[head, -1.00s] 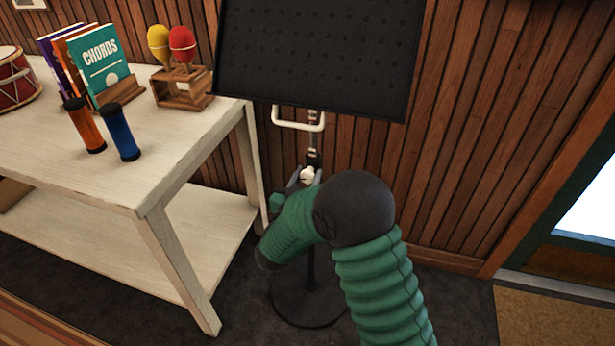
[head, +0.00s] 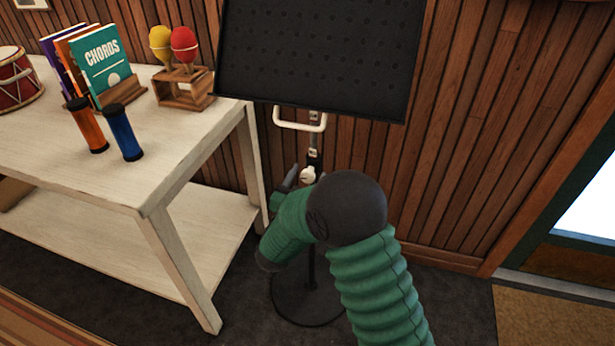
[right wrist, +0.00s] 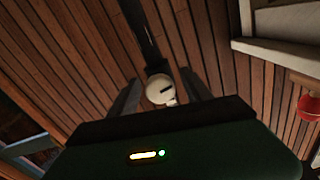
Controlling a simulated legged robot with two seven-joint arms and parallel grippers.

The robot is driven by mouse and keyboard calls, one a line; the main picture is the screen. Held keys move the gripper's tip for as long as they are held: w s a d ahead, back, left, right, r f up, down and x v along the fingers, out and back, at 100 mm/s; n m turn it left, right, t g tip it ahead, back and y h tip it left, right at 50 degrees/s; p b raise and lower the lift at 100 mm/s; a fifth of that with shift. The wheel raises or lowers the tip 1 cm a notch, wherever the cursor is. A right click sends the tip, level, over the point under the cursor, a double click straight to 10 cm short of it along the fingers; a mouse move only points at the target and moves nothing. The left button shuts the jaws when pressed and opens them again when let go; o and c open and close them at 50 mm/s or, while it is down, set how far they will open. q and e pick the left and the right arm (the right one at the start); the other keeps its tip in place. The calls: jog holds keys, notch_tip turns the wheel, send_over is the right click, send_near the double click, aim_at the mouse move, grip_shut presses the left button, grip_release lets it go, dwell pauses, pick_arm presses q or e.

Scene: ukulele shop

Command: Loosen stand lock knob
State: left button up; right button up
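The music stand has a large black perforated desk (head: 315,55), a grey upright pole and a round dark base (head: 300,302) on the floor. Its cream lock knob (head: 307,175) sits on the pole below a pale bar handle. In the right wrist view the knob (right wrist: 160,89) shows a dark mark on its face. My right gripper (right wrist: 161,92) is open, with one grey finger on each side of the knob and a visible gap to each. In the head view my right gripper (head: 304,180) is partly hidden behind my arm. My left gripper is out of view.
A white table (head: 190,150) stands left of the stand, its leg close to my right arm. It holds shakers, songbooks, maracas (head: 184,44) and a drum. A wood-panelled wall (head: 450,150) is close behind the stand. The floor to the right is clear.

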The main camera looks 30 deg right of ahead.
jog(key=shift+s+a, duration=0.15)
jog(key=p+v, duration=0.4)
jog(key=v, duration=1.2)
jog(key=shift+a+p, duration=0.25)
jog(key=shift+p, duration=0.1)
jog(key=shift+f, duration=0.1)
